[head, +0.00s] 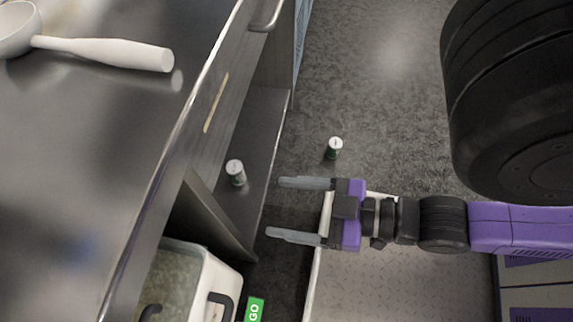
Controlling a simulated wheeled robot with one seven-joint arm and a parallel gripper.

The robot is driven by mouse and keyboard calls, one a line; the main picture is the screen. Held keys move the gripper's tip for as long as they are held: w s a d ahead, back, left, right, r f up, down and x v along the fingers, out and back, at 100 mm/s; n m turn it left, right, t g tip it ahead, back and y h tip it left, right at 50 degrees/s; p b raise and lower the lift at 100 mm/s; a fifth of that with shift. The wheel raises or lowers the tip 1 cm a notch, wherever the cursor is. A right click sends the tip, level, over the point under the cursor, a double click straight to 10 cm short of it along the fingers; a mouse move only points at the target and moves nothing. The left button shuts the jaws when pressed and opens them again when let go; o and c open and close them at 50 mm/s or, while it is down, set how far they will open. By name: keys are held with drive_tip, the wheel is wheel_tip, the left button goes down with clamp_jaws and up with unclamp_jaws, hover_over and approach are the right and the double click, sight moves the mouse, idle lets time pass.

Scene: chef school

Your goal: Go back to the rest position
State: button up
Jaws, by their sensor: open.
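My gripper (300,209) is in the head view, right of the counter's lower shelf. Its two grey fingers point left and are spread apart with nothing between them. A similar can (236,172) stands on the low shelf (262,130) to the left of the gripper.
A steel counter (95,130) fills the left, with a white scoop-like utensil (105,52) on top. A white bin (205,275) with dark handles stands at the bottom left, near a green sign (254,309).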

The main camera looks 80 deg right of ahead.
wheel_tip(320, 180, up, 28)
drive_tip(key=p, duration=2.8)
